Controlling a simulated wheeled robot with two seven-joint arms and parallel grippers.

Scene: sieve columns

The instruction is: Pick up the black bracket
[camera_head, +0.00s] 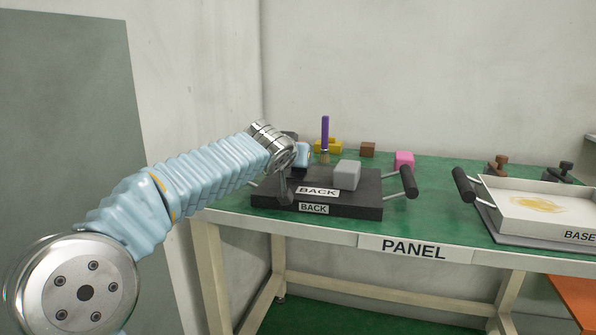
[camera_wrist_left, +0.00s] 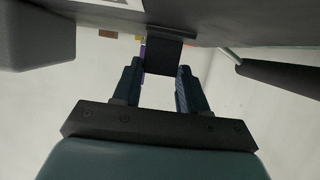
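A black block-like piece (camera_wrist_left: 168,52), which looks like the black bracket, stands out from the dark tray's surface in the left wrist view. My left gripper (camera_wrist_left: 158,76) is open, its two dark fingers pointing at this piece. A gap with a purple strip shows beside the left finger; I cannot tell whether the right finger touches the piece. In the head view my left gripper (camera_head: 298,172) is low over the left part of the dark tray labelled BACK (camera_head: 362,208), mostly hidden by my wrist. I cannot make out the bracket there. My right gripper is not in view.
A grey block (camera_head: 346,175) is on the tray, right of my left gripper. The tray's right handle (camera_head: 408,182) sticks up. Behind stand a purple-handled tool (camera_head: 325,134), a yellow piece, a brown block (camera_head: 367,149) and a pink block (camera_head: 403,160). A white tray (camera_head: 548,213) is at the right.

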